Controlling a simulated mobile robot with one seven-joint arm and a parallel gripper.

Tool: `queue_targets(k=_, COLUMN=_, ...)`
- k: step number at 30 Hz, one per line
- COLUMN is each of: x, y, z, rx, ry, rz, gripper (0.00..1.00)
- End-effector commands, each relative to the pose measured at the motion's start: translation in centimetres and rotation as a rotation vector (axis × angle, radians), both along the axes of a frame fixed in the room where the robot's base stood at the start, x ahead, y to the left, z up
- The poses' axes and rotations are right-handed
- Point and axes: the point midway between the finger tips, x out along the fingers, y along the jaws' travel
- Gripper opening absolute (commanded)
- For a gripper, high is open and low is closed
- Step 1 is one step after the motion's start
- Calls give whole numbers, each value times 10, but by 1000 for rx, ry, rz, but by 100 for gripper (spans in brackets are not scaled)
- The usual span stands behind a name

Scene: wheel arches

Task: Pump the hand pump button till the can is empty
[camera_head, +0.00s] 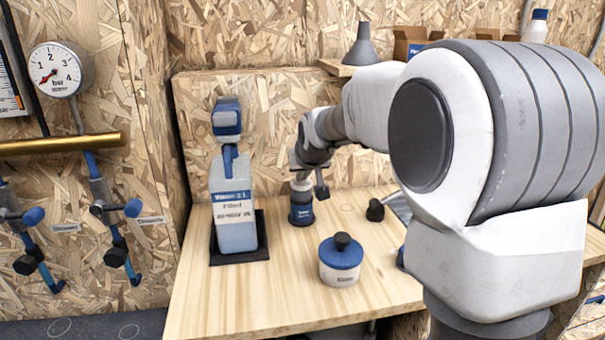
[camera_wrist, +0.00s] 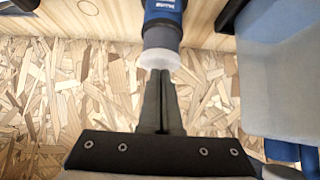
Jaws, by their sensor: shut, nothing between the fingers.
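A small dark blue can (camera_head: 301,213) stands upright on the wooden bench; its white pump top (camera_head: 301,186) is under my gripper (camera_head: 300,176). In the wrist view the blue can (camera_wrist: 163,30) has a pale, round pump top (camera_wrist: 160,60). My gripper (camera_wrist: 160,78) is shut and empty, its fingertips at the pale top, seemingly touching it; the exact contact cannot be told. How full the can is cannot be seen.
A tall jug (camera_head: 233,195) with a blue head stands on a black tray (camera_head: 240,262) left of the can. A blue-lidded pot (camera_head: 341,262) stands in front, and a black knob (camera_head: 375,210) lies to the right. A chipboard wall (camera_head: 270,110) rises behind.

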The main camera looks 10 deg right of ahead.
Motion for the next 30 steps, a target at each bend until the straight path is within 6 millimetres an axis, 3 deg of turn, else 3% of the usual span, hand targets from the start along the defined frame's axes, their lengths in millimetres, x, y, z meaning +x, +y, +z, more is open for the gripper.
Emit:
queue_targets(k=12, x=0, y=0, z=-34, rx=0, ry=3, rz=0, gripper=0)
queue_targets(k=19, x=-1, y=0, z=-23, rx=0, ry=4, rz=0, gripper=0)
queue_targets(k=30, x=0, y=0, z=12, rx=0, ry=2, rz=0, gripper=0)
